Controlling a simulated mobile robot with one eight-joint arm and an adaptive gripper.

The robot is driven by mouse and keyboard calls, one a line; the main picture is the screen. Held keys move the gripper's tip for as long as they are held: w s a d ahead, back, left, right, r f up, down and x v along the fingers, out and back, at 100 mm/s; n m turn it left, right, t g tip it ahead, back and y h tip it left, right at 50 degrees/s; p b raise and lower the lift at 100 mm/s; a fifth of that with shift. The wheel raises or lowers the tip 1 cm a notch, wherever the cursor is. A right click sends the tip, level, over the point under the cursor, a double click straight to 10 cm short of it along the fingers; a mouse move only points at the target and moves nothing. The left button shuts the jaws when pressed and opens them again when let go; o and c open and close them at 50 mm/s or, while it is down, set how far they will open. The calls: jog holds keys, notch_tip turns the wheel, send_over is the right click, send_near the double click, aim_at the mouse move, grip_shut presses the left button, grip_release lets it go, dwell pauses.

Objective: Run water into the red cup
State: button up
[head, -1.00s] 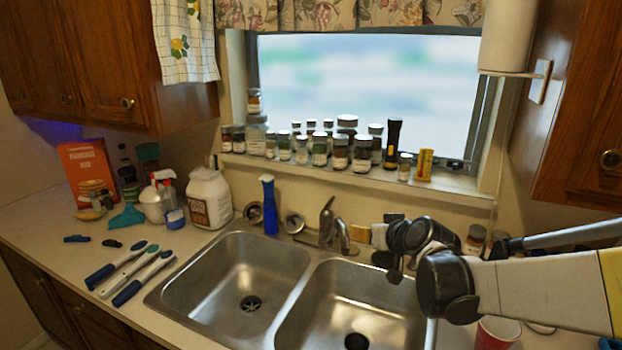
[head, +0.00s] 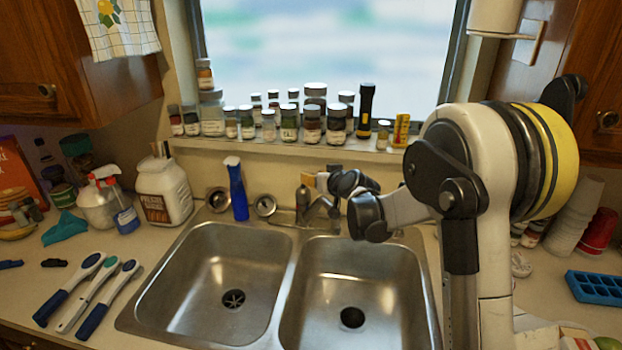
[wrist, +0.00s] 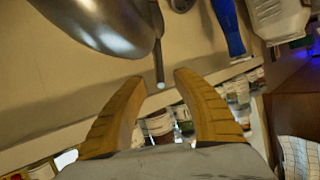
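My gripper (head: 312,181) is at the faucet (head: 318,207) behind the sink, its wrist coming in from the right. In the wrist view its two yellow fingers (wrist: 160,78) are open, with a thin grey rod (wrist: 159,66) between their tips. The rod looks like the faucet lever; I see gaps on both sides. A large shiny metal shape (wrist: 100,22) fills the upper left there. A red cup (head: 598,231) is at the right of the counter beside stacked pale cups. My arm hides the counter just right of the sink.
The two sink basins (head: 228,228) look empty. A blue tray (head: 597,288) lies at the right.

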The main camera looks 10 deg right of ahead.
jog(key=shift+x, duration=1.15)
grip_shut()
jog(key=shift+a+r, duration=0.1)
